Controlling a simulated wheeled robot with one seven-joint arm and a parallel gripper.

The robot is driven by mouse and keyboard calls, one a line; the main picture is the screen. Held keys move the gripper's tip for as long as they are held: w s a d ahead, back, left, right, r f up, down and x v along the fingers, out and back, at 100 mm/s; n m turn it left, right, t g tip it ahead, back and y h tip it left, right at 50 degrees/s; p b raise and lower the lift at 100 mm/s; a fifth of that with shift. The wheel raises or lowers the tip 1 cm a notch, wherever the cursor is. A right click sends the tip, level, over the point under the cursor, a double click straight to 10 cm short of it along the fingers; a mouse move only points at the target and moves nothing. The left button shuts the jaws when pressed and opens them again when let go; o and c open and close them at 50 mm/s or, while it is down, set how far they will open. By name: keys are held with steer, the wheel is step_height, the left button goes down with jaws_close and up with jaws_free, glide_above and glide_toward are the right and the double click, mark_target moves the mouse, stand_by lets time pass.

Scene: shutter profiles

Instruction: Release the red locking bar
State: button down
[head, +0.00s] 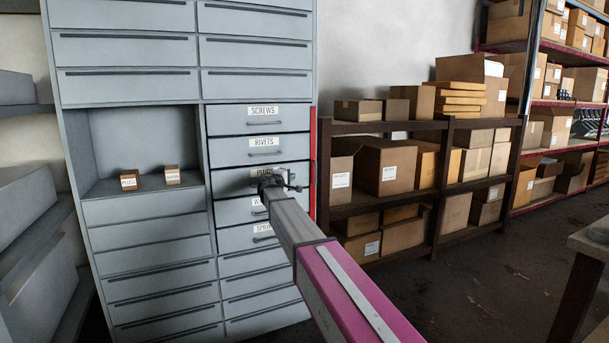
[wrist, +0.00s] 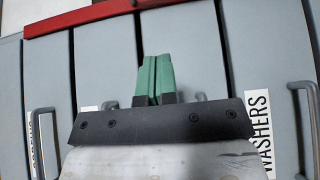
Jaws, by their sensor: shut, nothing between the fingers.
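In the wrist view the red bar (wrist: 80,17) crosses the top of the picture. My gripper (head: 277,181) is in front of the plugs drawer in the head view. In the wrist view its green fingers (wrist: 154,62) are together and empty. Their tips point towards the bar and appear short of it; I cannot tell their depth from the drawer fronts.
Drawers labelled screws (head: 262,118) and rivets (head: 262,149) are shut above my gripper. In the wrist view the washers label (wrist: 259,132) and drawer handles (wrist: 308,115) are close by. Two small boxes (head: 129,180) sit in the open cubby. Box-filled shelving (head: 345,127) stands right of the cabinet.

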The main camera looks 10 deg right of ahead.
glide_toward(311, 171)
steer(key=w, duration=0.1)
steer(key=w+d+r, duration=0.1)
steer(key=w, duration=0.1)
steer(key=shift+w+d+r, duration=0.1)
steer(key=shift+d+r, duration=0.05)
steer(key=shift+d, duration=1.9)
steer(key=shift+d, duration=0.15)
steer(key=shift+d+n+t+y, duration=0.15)
steer(key=shift+n+t+y, duration=0.15)
